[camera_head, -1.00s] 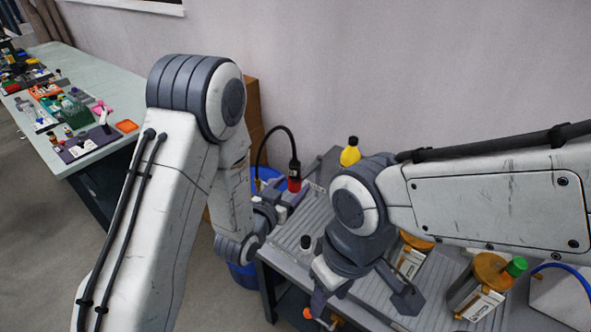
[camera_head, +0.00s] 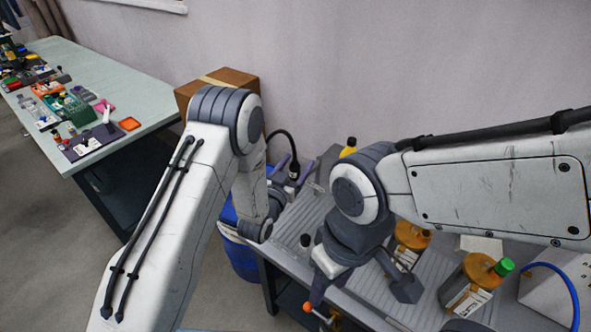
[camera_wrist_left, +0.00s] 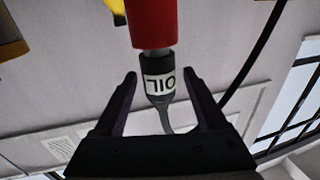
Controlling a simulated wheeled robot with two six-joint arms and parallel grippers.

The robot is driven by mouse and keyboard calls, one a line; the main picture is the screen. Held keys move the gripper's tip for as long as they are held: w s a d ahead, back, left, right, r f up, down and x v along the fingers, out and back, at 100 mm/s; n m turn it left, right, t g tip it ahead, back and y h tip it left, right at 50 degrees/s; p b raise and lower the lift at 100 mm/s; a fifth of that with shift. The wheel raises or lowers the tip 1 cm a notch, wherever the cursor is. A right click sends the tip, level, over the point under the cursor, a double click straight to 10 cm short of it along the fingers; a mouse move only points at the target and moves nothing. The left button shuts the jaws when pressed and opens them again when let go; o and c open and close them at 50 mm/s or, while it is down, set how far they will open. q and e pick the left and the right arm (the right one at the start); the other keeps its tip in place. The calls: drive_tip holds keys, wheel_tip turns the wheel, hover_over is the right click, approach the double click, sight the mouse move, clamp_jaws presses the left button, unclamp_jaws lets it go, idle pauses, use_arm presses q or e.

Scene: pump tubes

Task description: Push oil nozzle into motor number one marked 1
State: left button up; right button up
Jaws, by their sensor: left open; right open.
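The oil nozzle (camera_head: 294,168) stands at the far left of the grey workbench, with a black hose arching behind it. In the left wrist view, its black body with an upside-down "OIL" label (camera_wrist_left: 159,85) and a red part (camera_wrist_left: 152,22) show. My left gripper (camera_head: 291,172) is open, with its fingers on either side of the nozzle in the left wrist view (camera_wrist_left: 159,77); contact is not visible. My right gripper (camera_head: 360,285) is open over the bench front. Two orange-topped motors (camera_head: 412,236) (camera_head: 482,268) stand to the right; I cannot read their numbers.
A yellow bottle (camera_head: 349,146) stands behind my right arm. A blue barrel (camera_head: 240,258) and cardboard box (camera_head: 218,84) are left of the bench. My right arm covers much of the bench.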

use_arm(q)
drive_tip(key=shift+x, duration=0.9)
clamp_jaws()
drive_tip(key=shift+r, duration=0.1)
